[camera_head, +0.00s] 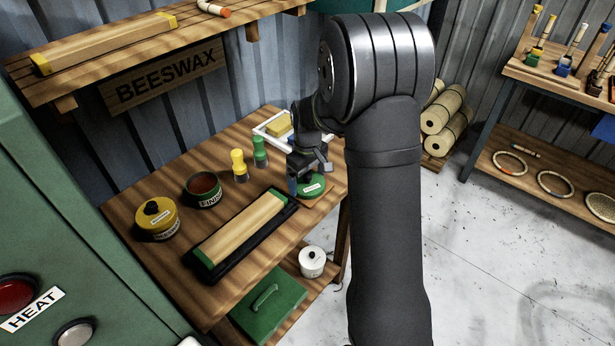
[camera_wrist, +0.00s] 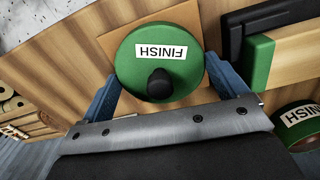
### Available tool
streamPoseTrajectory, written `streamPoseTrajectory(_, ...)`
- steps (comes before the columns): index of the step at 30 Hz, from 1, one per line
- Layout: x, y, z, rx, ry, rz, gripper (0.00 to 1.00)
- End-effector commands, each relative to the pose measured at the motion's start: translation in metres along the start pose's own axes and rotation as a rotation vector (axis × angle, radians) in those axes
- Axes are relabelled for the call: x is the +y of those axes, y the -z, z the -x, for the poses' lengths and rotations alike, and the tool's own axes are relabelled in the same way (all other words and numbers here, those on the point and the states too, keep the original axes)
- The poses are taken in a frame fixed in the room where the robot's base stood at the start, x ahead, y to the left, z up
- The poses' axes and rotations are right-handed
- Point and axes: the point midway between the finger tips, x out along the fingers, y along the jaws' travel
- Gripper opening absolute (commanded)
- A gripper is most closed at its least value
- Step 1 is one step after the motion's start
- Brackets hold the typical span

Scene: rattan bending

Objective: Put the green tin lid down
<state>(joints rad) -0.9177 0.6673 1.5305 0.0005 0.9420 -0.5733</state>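The green tin lid (camera_head: 313,188) with its white FINISH label lies on a light wooden pad at the right end of the workbench. In the wrist view the lid (camera_wrist: 135,62) is flat, label side up, and its black knob (camera_wrist: 160,84) stands clear between the fingers. My gripper (camera_head: 305,178) is just above the lid. Its blue fingers (camera_wrist: 160,72) are wide apart, one on each side of the lid, with nothing gripping the knob. Whether they touch the rim is hard to tell. The green FINISH tin (camera_head: 203,190) stands open to the left, showing reddish-brown contents.
A black tray (camera_head: 225,268) with a green-ended wooden block lies in front. A yellow lidded tin (camera_head: 156,218), yellow and green brushes (camera_head: 239,166) and a white tray (camera_head: 266,131) share the bench. A white pot (camera_head: 312,262) and green box (camera_head: 268,305) sit on the shelf below.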

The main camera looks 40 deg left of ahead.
Motion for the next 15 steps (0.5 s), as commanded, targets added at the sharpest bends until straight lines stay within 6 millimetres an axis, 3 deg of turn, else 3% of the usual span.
streamPoseTrajectory(10,0.0,0.0,0.004,0.0,0.0,0.0,1.0)
streamPoseTrajectory(15,0.0,0.001,0.028,0.003,-0.002,0.0,1.0)
